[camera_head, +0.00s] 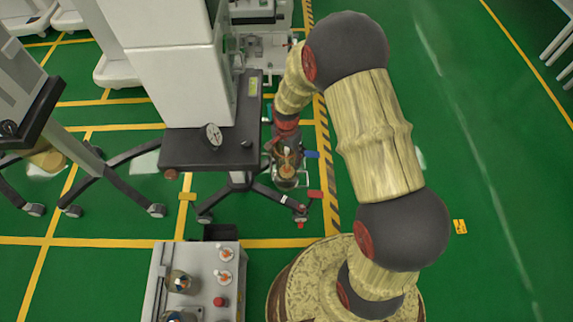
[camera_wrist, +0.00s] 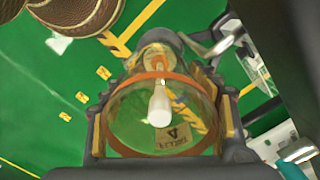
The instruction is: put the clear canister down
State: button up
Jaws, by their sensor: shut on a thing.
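The clear canister (camera_wrist: 160,108) fills the middle of the wrist view. It is see-through, with an orange band, a white stem inside and a yellow warning label. My gripper (camera_head: 284,150) is shut on it, with dark fingers on both sides of its wall. In the head view the canister (camera_head: 287,173) hangs under my gripper, just right of the dark cart shelf, over the green floor. The arm partly hides its top, and I cannot tell its exact height.
The white cart's dark shelf (camera_head: 190,150) carries a round gauge (camera_head: 212,135). Its wheeled legs (camera_head: 290,205) spread below the canister. A grey unit (camera_head: 228,300) with several knobs and clear domes stands at the front. Open green floor (camera_head: 480,180) lies to the right.

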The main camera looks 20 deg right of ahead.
jog(key=shift+f+b, duration=0.6)
jog(key=shift+f, duration=1.7)
jog(key=o, duration=1.4)
notch_tip(320, 180, up, 12)
jog(key=p, duration=0.3)
jog(key=shift+p, duration=0.4)
jog(key=s+r+n+t, duration=0.1)
jog(key=s+r+n, duration=0.15)
jog(key=r, duration=0.75)
jog(key=s+r+n+t, duration=0.1)
jog(key=s+r+n, duration=0.15)
jog(key=r, duration=0.85)
jog(key=s+r+n+t, duration=0.1)
jog(key=s+r+n, duration=0.2)
jog(key=s+r, duration=0.3)
jog(key=s+r+n+t, duration=0.2)
jog(key=s+r, duration=0.4)
jog(key=s, duration=0.5)
jog(key=shift+r+n+t, duration=0.15)
jog(key=shift+n+t, duration=0.15)
jog(key=shift+n, duration=0.5)
